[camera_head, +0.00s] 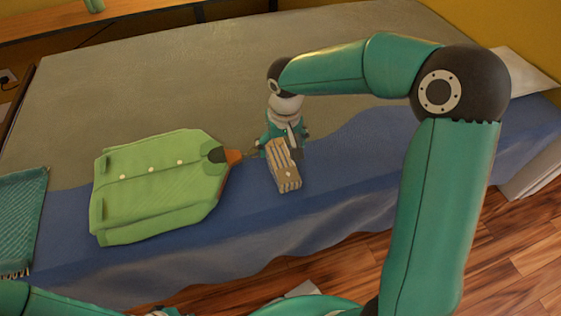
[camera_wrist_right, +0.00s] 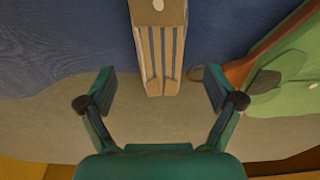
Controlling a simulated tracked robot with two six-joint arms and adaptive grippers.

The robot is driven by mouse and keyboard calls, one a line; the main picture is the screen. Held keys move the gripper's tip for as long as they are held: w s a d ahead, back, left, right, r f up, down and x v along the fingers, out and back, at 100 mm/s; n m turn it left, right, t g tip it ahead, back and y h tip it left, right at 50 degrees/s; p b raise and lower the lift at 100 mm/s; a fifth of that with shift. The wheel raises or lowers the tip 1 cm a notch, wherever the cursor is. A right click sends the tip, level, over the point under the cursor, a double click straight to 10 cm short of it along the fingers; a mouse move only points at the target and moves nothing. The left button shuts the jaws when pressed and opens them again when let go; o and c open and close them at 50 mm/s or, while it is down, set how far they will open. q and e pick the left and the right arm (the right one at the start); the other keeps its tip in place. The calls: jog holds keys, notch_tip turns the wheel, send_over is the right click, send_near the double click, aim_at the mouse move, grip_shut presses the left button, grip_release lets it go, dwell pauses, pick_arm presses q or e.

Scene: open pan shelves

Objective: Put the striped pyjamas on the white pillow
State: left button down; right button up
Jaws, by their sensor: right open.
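The striped pyjamas (camera_head: 284,172), a narrow folded bundle in beige and pale stripes, lie on the blue part of the bed cover. They also show in the right wrist view (camera_wrist_right: 162,50), at the top middle. My right gripper (camera_head: 283,146) is open above the bundle's far end. In the wrist view its fingers (camera_wrist_right: 160,90) stand apart on either side of the bundle's near end, touching nothing that I can see. The white pillow (camera_head: 529,76) is at the far right of the bed, partly hidden by my right arm. My left gripper does not show clearly.
A green garment (camera_head: 158,185) with an orange-brown hanger part (camera_head: 234,156) lies just left of the pyjamas. A teal woven cloth (camera_head: 22,215) is at the left edge. The grey bed cover (camera_head: 190,85) behind is bare. Wooden floor (camera_head: 500,255) lies in front.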

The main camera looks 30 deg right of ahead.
aim_at(281, 154)
jog(key=f, duration=0.1)
jog(key=f+b, duration=0.1)
jog(key=f, duration=0.1)
jog(key=w+f+b, duration=0.1)
jog(key=f, duration=0.1)
jog(key=shift+d+f, duration=0.1)
jog(key=c, duration=1.5)
